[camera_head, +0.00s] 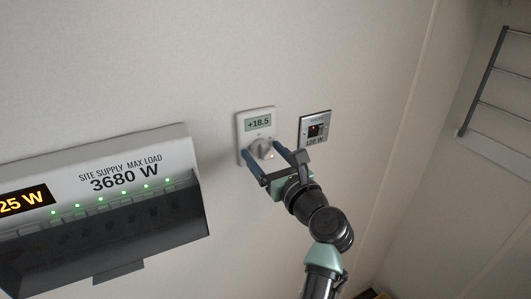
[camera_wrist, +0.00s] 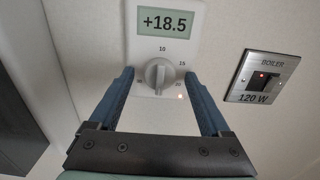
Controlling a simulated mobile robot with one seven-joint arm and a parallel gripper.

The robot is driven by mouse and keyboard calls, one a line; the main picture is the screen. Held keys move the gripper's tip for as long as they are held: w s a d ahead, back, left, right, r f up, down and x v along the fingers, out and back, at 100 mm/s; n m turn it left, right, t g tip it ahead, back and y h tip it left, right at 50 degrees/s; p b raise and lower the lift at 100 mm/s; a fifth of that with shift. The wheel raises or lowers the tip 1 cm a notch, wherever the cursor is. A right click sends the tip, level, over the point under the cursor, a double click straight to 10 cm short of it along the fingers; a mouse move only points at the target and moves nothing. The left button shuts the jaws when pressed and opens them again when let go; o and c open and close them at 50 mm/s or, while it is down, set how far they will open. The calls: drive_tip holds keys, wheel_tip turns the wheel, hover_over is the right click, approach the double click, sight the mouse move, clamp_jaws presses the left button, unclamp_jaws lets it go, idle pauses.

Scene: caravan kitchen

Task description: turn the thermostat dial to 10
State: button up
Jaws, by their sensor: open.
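The thermostat (camera_head: 257,123) is a white wall unit whose display reads +18.5. Its round grey dial (camera_wrist: 158,75) sits below the display in the wrist view, with marks around it including 10 at the top and 15 at the upper right. A small orange light glows at the lower right of the dial. My gripper (camera_head: 262,155) is open in front of the thermostat, with one blue finger on each side of the dial. In the wrist view my gripper (camera_wrist: 162,85) shows a gap between each finger and the dial.
A boiler switch plate (camera_head: 314,128) marked 120 W is on the wall just right of the thermostat. A supply panel (camera_head: 110,200) reading 3680 W juts out at the lower left. A wire rack (camera_head: 497,100) hangs at the far right. The wall above the thermostat is clear.

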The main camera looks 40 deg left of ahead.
drive_tip(key=shift+c, duration=0.4)
clamp_jaws()
